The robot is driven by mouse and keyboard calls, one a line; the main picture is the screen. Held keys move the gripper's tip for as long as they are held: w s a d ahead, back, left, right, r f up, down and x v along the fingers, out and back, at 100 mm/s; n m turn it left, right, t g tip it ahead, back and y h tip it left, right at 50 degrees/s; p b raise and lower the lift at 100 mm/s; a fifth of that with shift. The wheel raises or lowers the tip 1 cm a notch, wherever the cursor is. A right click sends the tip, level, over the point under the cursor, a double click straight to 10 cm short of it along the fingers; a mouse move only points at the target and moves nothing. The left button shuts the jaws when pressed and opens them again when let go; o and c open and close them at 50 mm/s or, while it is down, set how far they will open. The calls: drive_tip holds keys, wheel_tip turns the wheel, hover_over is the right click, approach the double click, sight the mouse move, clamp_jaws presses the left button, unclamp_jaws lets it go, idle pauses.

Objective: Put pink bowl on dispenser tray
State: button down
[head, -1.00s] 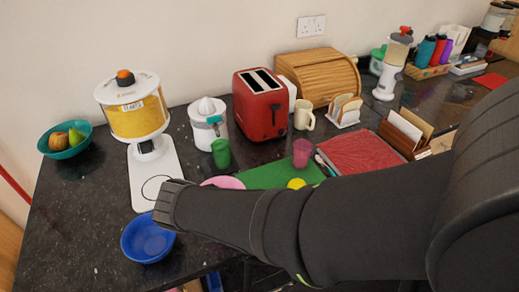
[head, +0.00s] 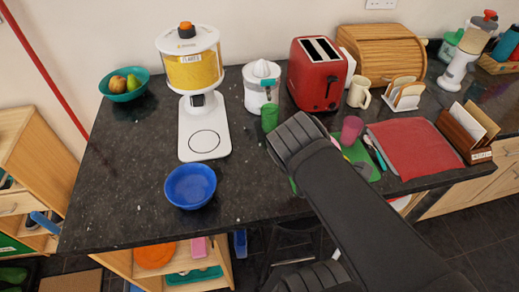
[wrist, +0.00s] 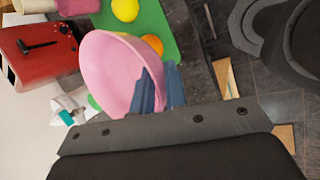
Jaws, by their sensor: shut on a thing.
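The pink bowl (wrist: 105,70) fills the middle left of the wrist view. My gripper (wrist: 158,88) is shut on its rim, with one finger overlapping the near side of the bowl. In the head view my dark arm covers the bowl and the fingertips. The dispenser (head: 192,68) holds yellow grains and stands at the back left. Its white tray (head: 205,142), marked with a ring, is bare. My arm's end is to the right of the tray.
A blue bowl (head: 190,187) stands just in front of the tray. A juicer (head: 262,84) and a red toaster (head: 318,74) are behind my arm. A green board (wrist: 170,40) bears a yellow item (wrist: 125,10) and an orange item (wrist: 153,44). Counter left of the tray is clear.

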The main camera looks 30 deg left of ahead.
drive_tip(key=w+a+r, duration=0.1)
drive_tip(key=w+a, duration=0.1)
drive_tip(key=a, duration=1)
drive_tip(key=w+a, duration=0.3)
drive_tip(key=a, duration=0.8)
drive_tip(key=shift+y, duration=0.4)
drive_tip(key=s+a+f, duration=0.2)
drive_tip(key=a, duration=0.1)
drive_tip(key=s+a+f, duration=0.2)
drive_tip(key=a, duration=0.1)
drive_tip(key=s+a+f, duration=0.3)
drive_tip(key=a, duration=0.1)
drive_tip(key=shift+f, duration=1.95)
drive_tip(key=c, duration=1.9)
unclamp_jaws()
drive_tip(key=shift+f, duration=0.15)
drive_tip(key=o, duration=0.5)
drive_tip(key=shift+c, duration=0.2)
